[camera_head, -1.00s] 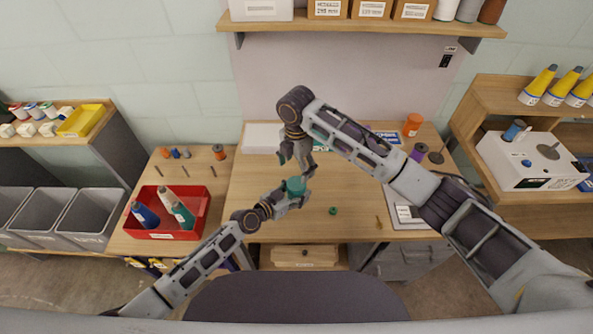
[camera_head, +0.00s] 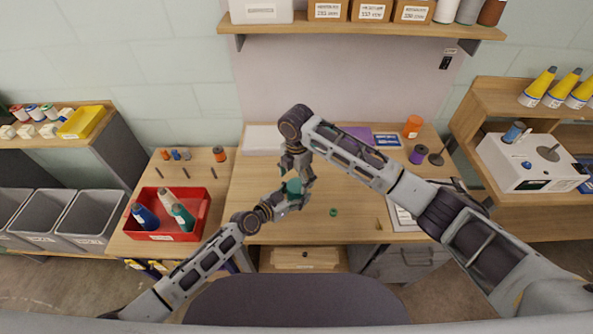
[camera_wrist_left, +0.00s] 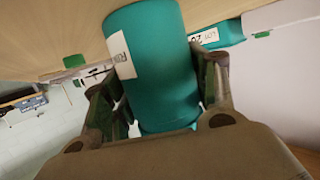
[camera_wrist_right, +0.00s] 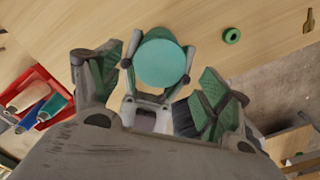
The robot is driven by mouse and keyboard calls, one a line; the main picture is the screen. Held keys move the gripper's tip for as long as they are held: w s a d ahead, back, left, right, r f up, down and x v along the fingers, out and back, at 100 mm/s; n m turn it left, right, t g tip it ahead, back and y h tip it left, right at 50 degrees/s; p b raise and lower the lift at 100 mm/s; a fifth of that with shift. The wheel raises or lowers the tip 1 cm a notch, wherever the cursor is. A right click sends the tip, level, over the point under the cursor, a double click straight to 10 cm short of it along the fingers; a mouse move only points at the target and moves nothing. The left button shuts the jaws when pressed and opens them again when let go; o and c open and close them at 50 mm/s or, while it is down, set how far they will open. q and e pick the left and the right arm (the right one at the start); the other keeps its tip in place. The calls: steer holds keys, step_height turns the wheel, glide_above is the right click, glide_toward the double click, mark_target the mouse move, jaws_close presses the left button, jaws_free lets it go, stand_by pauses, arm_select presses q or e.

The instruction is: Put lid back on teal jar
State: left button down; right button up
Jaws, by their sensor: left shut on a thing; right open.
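The teal jar (camera_head: 292,185) is held above the table by my left gripper (camera_head: 297,198). In the left wrist view the jar (camera_wrist_left: 160,70) is a teal cylinder with a white label, between the shut fingers. My right gripper (camera_head: 297,168) points down from above, open, its fingers close over the jar. In the right wrist view a flat, round, light-teal face of the jar (camera_wrist_right: 162,63) shows between the open fingers (camera_wrist_right: 160,75), apart from them. I cannot tell whether this face is a lid. No separate lid is clearly visible.
A small green ring (camera_head: 333,212) lies on the wooden table (camera_head: 345,232). An orange spool (camera_head: 413,126) and a purple spool (camera_head: 418,155) stand at the back right. My right arm spans the table's right half.

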mark_target(297, 185)
steer(key=shift+f, duration=1.6)
steer(key=c, duration=1)
steer(key=o, duration=1.1)
steer(key=shift+r, duration=0.15)
steer(key=shift+r, duration=2.1)
